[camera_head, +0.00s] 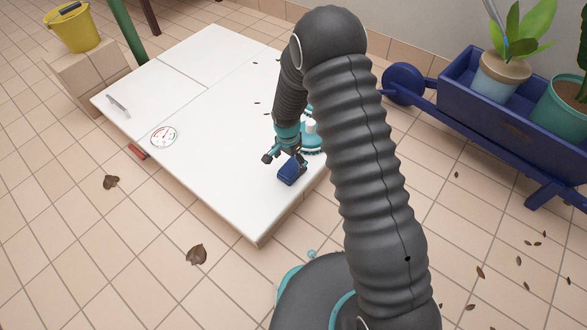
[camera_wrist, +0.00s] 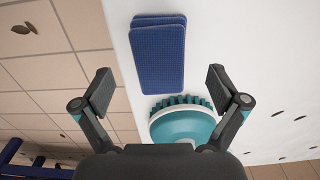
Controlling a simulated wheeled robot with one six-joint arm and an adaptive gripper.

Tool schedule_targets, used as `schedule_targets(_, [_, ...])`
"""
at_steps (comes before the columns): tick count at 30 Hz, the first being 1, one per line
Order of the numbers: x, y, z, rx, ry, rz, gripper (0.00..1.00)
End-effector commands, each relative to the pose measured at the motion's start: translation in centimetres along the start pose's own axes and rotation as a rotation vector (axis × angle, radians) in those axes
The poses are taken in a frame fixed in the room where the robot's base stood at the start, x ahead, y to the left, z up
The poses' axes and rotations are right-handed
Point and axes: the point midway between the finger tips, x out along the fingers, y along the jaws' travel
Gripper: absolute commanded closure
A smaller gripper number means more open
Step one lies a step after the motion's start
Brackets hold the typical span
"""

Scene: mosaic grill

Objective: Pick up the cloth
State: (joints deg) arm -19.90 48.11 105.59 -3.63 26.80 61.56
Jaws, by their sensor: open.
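The cloth (camera_head: 289,175) is a dark blue folded pad with a waffle texture. It lies flat on the white panel (camera_head: 215,180), near its right edge in the head view. My gripper (camera_head: 285,163) is open and empty, close to the cloth in the head view. In the wrist view the two fingers (camera_wrist: 160,84) are wide apart, with the cloth's near end between their lines. I cannot tell whether a finger touches it.
A teal and white round brush (camera_wrist: 183,124) sits beside the cloth, between my fingers in the wrist view. The panel has a gauge (camera_head: 164,136) and a handle (camera_head: 118,105). A blue planter cart (camera_head: 470,110) stands right. Dry leaves (camera_head: 196,255) lie on the tiles.

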Motion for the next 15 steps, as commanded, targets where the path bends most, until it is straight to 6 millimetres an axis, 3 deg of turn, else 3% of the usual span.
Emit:
schedule_targets(6, [3.3,0.1,-0.2,0.000,-0.001,0.002,0.03])
schedule_targets(15, [3.9,0.1,-0.2,0.000,0.000,0.001,0.03])
